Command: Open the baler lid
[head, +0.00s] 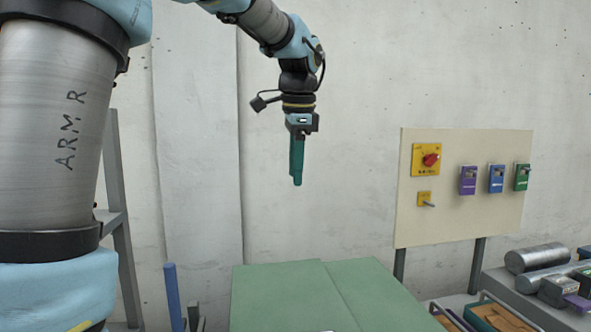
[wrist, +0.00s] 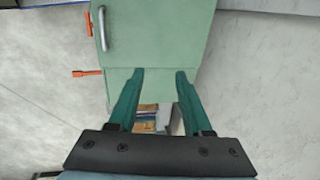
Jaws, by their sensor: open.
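The green baler (head: 290,295) stands low in the head view, its flat top cut by the bottom edge, with a seam across it. In the wrist view its green panel (wrist: 165,40) shows a grey bar handle (wrist: 102,28) near the left edge. The panel looks closed; I cannot tell for sure that it is the lid. Two orange levers, an upper one (wrist: 80,29) and a lower one (wrist: 87,73), stick out at its left side. My gripper (head: 297,183) hangs pointing down above the baler, apart from it. In the wrist view its teal fingers (wrist: 160,73) are spread and empty.
A cream control board (head: 465,215) with a red knob (head: 430,160) and coloured boxes stands at the right. A grey bench (head: 525,300) carries metal cylinders (head: 537,258). A blue post (head: 173,295) stands left of the baler. The air around my gripper is clear, with a concrete wall behind.

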